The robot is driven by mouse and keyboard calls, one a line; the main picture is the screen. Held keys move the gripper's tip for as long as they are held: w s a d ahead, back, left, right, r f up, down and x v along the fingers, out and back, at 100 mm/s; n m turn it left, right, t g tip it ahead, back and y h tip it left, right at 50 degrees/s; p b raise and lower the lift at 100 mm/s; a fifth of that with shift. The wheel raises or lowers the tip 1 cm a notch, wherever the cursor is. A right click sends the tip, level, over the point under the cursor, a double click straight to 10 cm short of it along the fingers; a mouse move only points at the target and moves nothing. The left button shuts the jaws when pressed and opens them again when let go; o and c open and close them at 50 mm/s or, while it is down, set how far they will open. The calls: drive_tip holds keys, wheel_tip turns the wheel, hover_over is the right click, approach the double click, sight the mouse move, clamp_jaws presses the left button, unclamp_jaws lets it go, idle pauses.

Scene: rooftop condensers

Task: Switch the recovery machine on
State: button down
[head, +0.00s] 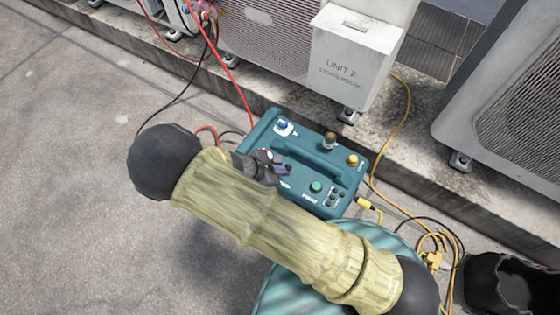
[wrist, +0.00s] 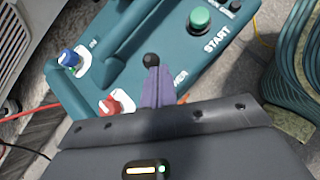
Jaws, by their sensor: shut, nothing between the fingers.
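The recovery machine (head: 335,205) is a teal box with a carry handle (head: 315,158), standing on the rooftop floor. It also shows in the wrist view (wrist: 120,35). A green button (wrist: 199,18) with the word START is on its panel. A black ball-tipped switch lever (wrist: 152,60) stands beside a partly covered label ending in "ER". My gripper (wrist: 154,78) has its purple fingers shut and empty, with the tips at or just beside the lever; I cannot tell whether they touch. In the head view my gripper (head: 283,169) is over the panel, and my arm hides part of the machine.
A red hose (head: 235,92) and yellow cord (head: 402,110) run nearby. A ribbed teal cylinder (head: 270,293) is in front, a black bag (head: 510,285) at right. Condensers line the back.

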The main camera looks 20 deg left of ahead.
drive_tip(key=shift+s+d+r+p, duration=0.1)
drive_tip(key=shift+d+p, duration=0.45)
drive_tip(key=shift+p, duration=0.1)
drive_tip(key=shift+s+d+r+p, duration=0.1)
drive_tip(key=shift+d+p, duration=0.4)
drive_tip(key=shift+p, duration=0.15)
drive_tip(key=shift+f, duration=0.15)
drive_tip(key=shift+a+r+p, duration=0.1)
drive_tip(key=shift+r+p, duration=0.6)
drive_tip(key=shift+r, duration=0.15)
drive_tip(key=s+a+r+p, duration=0.2)
drive_tip(key=s+r+p, duration=0.3)
drive_tip(key=s+r, duration=0.3)
drive_tip(key=shift+s+r+p, duration=0.3)
drive_tip(key=shift+s+r, duration=0.05)
drive_tip(key=shift+r, duration=0.35)
